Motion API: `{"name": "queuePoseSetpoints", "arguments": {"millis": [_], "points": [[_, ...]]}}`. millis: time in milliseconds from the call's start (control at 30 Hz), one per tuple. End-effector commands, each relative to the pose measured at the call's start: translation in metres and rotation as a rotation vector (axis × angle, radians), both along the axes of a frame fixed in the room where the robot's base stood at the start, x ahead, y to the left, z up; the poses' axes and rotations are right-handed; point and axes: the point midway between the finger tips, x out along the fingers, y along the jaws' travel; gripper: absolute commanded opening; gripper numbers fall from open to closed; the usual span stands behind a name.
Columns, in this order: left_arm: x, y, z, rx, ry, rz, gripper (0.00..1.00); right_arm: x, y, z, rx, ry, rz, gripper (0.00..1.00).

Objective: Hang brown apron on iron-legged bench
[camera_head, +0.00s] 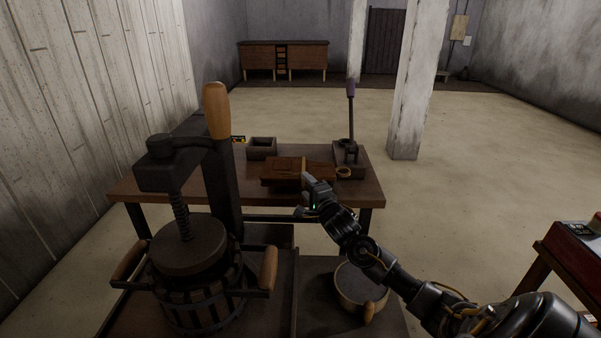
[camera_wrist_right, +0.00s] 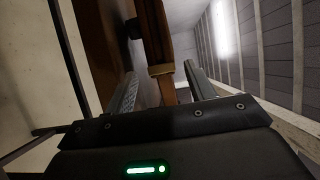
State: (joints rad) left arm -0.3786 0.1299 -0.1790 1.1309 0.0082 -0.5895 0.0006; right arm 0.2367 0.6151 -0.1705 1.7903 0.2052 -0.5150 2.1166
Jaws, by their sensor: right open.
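The bench (camera_head: 140,188) has a brown top and dark legs and stands in the middle of the head view. I cannot pick out a brown apron for certain. A flat reddish-brown thing (camera_head: 283,166) lies on the bench top; whether it is wood or folded cloth is unclear. My right gripper (camera_head: 304,195) is open at the bench's near edge, close to this thing. In the right wrist view, the two fingers (camera_wrist_right: 160,72) stand either side of a brown piece with a tan end, not closed on it. My left gripper is out of view.
A screw press (camera_head: 187,245) with wooden handles stands in front at left. A round pan (camera_head: 358,290) lies below my right arm. An open box (camera_head: 262,147) and a lever tool (camera_head: 350,130) stand on the bench. A pillar (camera_head: 411,90) rises behind; open floor lies right.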

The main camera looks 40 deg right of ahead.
Motion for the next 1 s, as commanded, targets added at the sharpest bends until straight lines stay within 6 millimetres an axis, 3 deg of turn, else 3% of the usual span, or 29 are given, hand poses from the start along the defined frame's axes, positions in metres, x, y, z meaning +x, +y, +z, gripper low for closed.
{"name": "queuePoseSetpoints", "arguments": {"millis": [300,633,1000], "points": [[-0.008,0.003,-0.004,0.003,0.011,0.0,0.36,0.043,-0.005,0.003,-0.001,-0.001,-0.001,0.55],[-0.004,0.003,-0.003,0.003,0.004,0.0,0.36,0.049,-0.006,0.003,-0.001,-0.001,0.0,0.53],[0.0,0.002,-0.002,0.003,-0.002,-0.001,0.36,0.049,-0.005,0.003,-0.001,-0.001,0.001,0.05]]}}
